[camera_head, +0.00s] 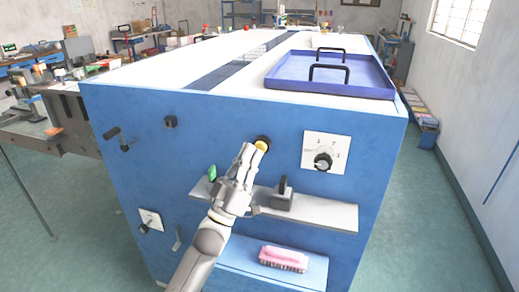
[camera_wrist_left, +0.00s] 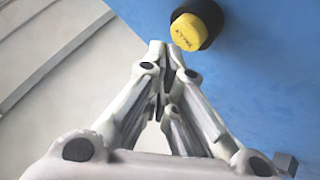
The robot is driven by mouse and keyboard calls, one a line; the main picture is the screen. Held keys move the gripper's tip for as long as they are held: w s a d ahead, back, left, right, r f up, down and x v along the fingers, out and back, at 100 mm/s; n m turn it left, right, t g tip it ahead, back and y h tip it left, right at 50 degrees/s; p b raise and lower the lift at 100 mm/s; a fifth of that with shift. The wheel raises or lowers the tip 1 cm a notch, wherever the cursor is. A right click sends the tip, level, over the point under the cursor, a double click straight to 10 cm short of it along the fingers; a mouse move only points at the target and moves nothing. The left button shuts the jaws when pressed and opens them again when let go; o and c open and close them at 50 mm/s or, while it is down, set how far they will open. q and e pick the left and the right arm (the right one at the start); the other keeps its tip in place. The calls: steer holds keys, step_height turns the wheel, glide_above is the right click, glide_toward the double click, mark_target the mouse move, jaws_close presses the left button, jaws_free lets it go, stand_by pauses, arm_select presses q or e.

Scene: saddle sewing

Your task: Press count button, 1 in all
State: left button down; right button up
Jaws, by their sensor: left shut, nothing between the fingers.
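A yellow round button (camera_head: 261,145) in a black collar sits on the blue front face of the machine. It also shows in the left wrist view (camera_wrist_left: 187,32), with small dark lettering that I cannot read surely. My left gripper (camera_head: 250,154) is shut and empty, its fingertips just below and left of the button in the head view. In the left wrist view the fingertips (camera_wrist_left: 166,54) are close together, just below and left of the button. I cannot tell whether they touch it. My right gripper is not in view.
A white dial plate (camera_head: 326,152) is right of the button. Below, a grey shelf (camera_head: 330,214) holds a black-handled block (camera_head: 282,194) and a green item (camera_head: 212,173). A pink brush (camera_head: 284,257) lies on a lower blue shelf. A blue tray (camera_head: 375,92) rests on top.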

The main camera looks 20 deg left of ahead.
arm_select(q)
steer(key=shift+w, duration=0.35)
steer(key=shift+w+b, duration=0.45)
steer(key=shift+w, duration=0.1)
stand_by(0.7)
steer(key=shift+s, duration=0.1)
steer(key=shift+s+p, duration=0.5)
steer(key=shift+s, duration=0.4)
steer(key=s+p, duration=0.2)
steer(key=s, duration=0.3)
steer(key=shift+a, duration=0.1)
stand_by(0.7)
